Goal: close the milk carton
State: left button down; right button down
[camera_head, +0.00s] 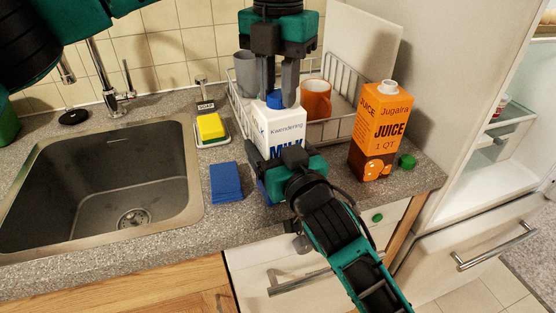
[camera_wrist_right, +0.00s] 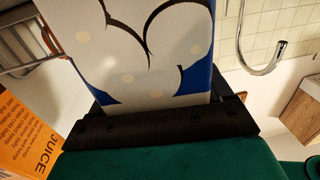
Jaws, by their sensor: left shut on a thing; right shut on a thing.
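The white and blue milk carton (camera_head: 283,123) stands upright on the counter in front of the dish rack. Its blue cap (camera_head: 273,101) is at the top of the carton. My left gripper (camera_head: 282,99) reaches straight down from above and is shut on the cap; its fingers hide part of it, so I cannot tell how it is seated. My right gripper (camera_head: 270,166) is shut on the lower body of the carton and hides much of its front. In the right wrist view the carton's printed side (camera_wrist_right: 140,50) rises from between the fingers.
An orange juice carton (camera_head: 376,135) stands to the right, with a green cap (camera_head: 407,161) beside it. The dish rack (camera_head: 340,128) behind holds an orange mug (camera_head: 316,98) and a grey cup (camera_head: 245,73). A blue cloth (camera_head: 226,183), yellow sponge (camera_head: 210,127) and sink (camera_head: 105,185) lie left.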

pick_arm(q)
jog(key=m, duration=0.4)
pick_arm(e)
jog(key=shift+f, duration=0.1)
pick_arm(q)
jog(key=m, duration=0.3)
jog(key=shift+m, duration=0.4)
jog(key=m, duration=0.5)
jog(key=shift+m, duration=0.3)
jog(key=m, duration=0.3)
jog(key=shift+m, duration=0.4)
jog(key=m, duration=0.3)
jog(key=shift+f+m, duration=0.1)
jog(key=shift+m, duration=0.2)
jog(key=m, duration=0.3)
jog(key=shift+m, duration=0.4)
jog(key=m, duration=0.3)
jog(key=shift+m, duration=0.3)
jog(key=c, duration=0.8)
grip_release()
